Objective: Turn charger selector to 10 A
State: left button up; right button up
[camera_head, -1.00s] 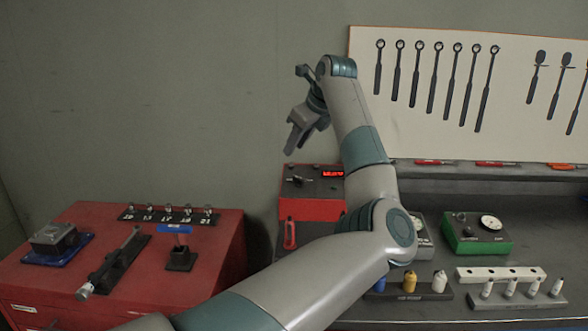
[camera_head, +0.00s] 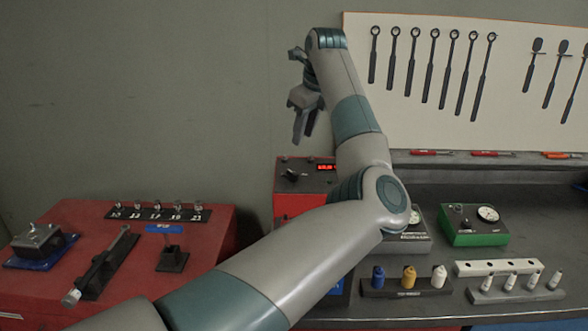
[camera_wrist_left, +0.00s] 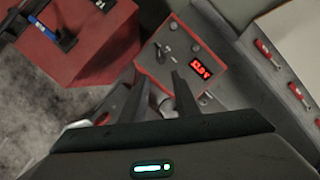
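The charger is a red box with a dark grey top panel (camera_head: 318,178) and a red lit display (camera_head: 326,167), standing at the left end of the bench. A dark knob, seemingly the selector (camera_head: 293,175), sits on its panel; its setting is too small to read. In the left wrist view the charger (camera_wrist_left: 182,86) lies beyond my fingers, with its display (camera_wrist_left: 201,68) and dark knob (camera_wrist_left: 163,52) visible. My left gripper (camera_head: 303,132) is above the charger, fingers pointing down, apart and empty. The gap also shows in the left wrist view (camera_wrist_left: 162,92). My right gripper is out of view.
A red cabinet (camera_head: 215,222) at the left carries a blue-handled tool (camera_head: 165,230) and a socket rack (camera_head: 158,213). A green gauge box (camera_head: 470,236) and bottle holder (camera_head: 405,290) stand on the bench. My left forearm hides part of the bench. A tool board (camera_head: 450,120) hangs behind.

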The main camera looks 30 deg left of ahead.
aim_at(293, 173)
pick_arm(q)
jog(key=p+x, duration=0.6)
jog(key=x, duration=0.8)
jog(key=shift+w+a+f, duration=0.15)
jog(key=shift+a+f, duration=0.05)
jog(key=shift+f, duration=0.05)
jog(key=shift+w+a+f+p, duration=0.1)
jog(key=shift+a+f+p, duration=0.15)
jog(key=shift+f, duration=0.4)
grip_shut()
